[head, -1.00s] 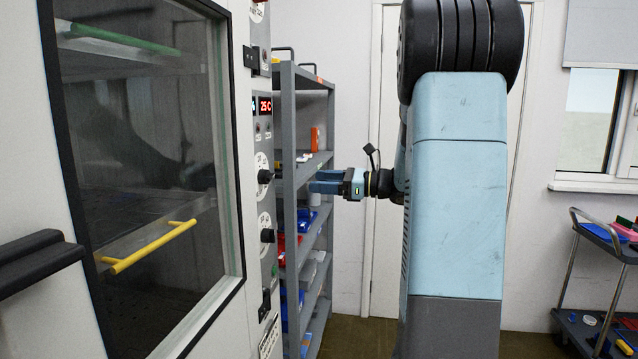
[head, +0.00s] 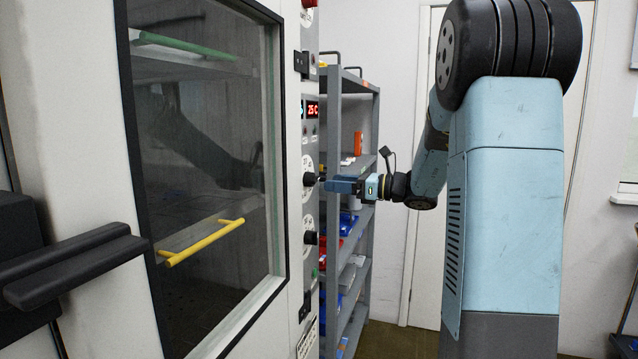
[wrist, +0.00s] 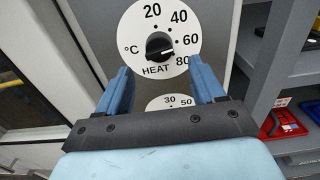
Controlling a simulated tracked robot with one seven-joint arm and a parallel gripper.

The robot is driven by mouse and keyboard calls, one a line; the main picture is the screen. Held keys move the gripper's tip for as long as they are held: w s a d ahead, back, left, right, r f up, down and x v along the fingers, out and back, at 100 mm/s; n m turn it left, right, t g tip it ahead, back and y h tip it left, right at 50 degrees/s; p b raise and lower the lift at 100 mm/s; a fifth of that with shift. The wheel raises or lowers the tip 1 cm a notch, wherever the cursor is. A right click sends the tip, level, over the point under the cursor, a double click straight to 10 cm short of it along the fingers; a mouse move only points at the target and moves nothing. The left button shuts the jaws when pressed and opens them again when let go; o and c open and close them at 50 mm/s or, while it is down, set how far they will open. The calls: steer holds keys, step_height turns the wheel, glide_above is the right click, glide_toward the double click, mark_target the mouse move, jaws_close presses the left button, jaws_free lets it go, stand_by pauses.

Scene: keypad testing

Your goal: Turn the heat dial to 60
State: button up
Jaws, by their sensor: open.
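The heat dial is a black knob (wrist: 159,47) on a round white scale marked 20, 40, 60 and 80 °C, in the upper middle of the wrist view. A small white mark on the knob points right, seemingly between 60 and 80. In the head view the heat dial (head: 309,179) is the upper of two knobs on the oven's side panel. My gripper (head: 327,184) is just right of it, at about its height. In the wrist view my gripper (wrist: 161,75) is open and empty. Its blue fingers spread to both sides below the knob, apparently not touching it.
A second dial (wrist: 170,102) sits directly below, partly hidden by my gripper. A red display (head: 312,110) reading 25 C is above the dials. The oven door (head: 210,180) is at left. A grey shelf (head: 372,100) with bins stands close behind my gripper.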

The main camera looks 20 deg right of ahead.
mark_target(317, 181)
steer(key=shift+x, duration=2.95)
steer(key=shift+c, duration=0.4)
steer(key=c, duration=0.9)
steer(key=shift+m, duration=1)
steer(key=shift+c, duration=0.3)
steer(key=o, duration=1)
steer(key=shift+o, duration=0.2)
steer(key=shift+s+d, duration=0.1)
steer(key=shift+d, duration=0.05)
steer(key=v, duration=1.3)
steer(key=shift+s+d, duration=0.15)
steer(key=shift+d, duration=0.1)
steer(key=shift+a+f, duration=0.1)
